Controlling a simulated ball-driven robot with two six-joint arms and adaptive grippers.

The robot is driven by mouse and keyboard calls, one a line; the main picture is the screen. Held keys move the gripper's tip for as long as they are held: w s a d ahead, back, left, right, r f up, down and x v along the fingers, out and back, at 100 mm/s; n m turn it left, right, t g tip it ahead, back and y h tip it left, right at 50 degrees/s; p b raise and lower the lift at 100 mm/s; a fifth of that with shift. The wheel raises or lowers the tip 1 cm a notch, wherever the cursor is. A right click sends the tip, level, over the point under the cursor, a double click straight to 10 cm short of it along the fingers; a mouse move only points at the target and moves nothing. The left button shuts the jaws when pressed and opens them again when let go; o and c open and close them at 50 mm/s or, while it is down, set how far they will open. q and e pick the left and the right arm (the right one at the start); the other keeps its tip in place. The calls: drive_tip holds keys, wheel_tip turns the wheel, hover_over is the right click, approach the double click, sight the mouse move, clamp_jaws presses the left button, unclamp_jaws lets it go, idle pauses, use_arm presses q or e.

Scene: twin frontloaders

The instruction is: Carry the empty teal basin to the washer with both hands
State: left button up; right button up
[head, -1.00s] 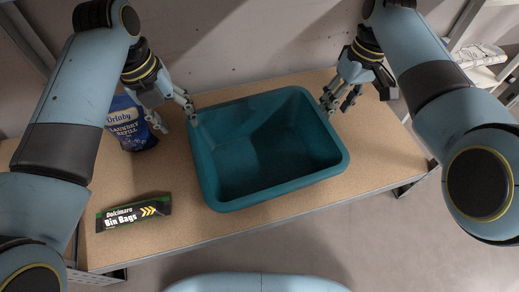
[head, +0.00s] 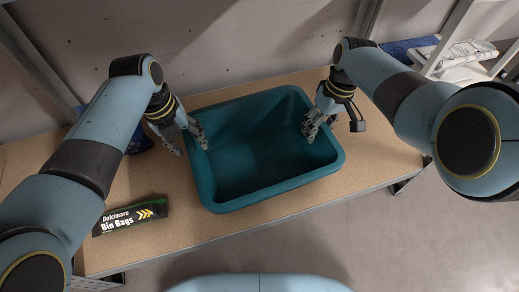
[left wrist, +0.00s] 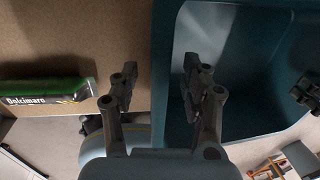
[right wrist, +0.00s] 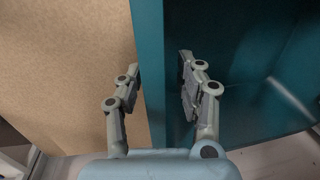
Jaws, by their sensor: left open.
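The empty teal basin (head: 280,193) stands upright on the brown tabletop. My left gripper (head: 190,149) is open at the basin's left wall, with one finger outside and one inside. In the left wrist view, the wall (left wrist: 167,50) passes between the spread fingers with gaps. My right gripper (head: 320,128) is at the right wall. In the right wrist view, that wall (right wrist: 148,40) lies between its open fingers; the outer finger looks close to it, and the inner one stands off. No washer is in view.
A black and green bin bags pack (head: 130,215) lies left of the basin. A dark blue laundry refill pouch (head: 139,140) is mostly hidden behind my left arm. Shelves (head: 455,62) stand at the back right. The tabletop (head: 385,150) is clear right of the basin.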

use_arm(q)
drive_tip(key=shift+d+f, duration=0.15)
drive_tip(key=shift+f, duration=0.55)
use_arm(e)
drive_tip(key=shift+a+f, duration=0.15)
drive_tip(key=shift+f, duration=0.5)
use_arm(q)
drive_tip(key=c, duration=0.9)
use_arm(e)
drive_tip(key=shift+s, duration=0.1)
clamp_jaws()
use_arm(q)
clamp_jaws()
use_arm(e)
drive_tip(key=shift+d, duration=0.2)
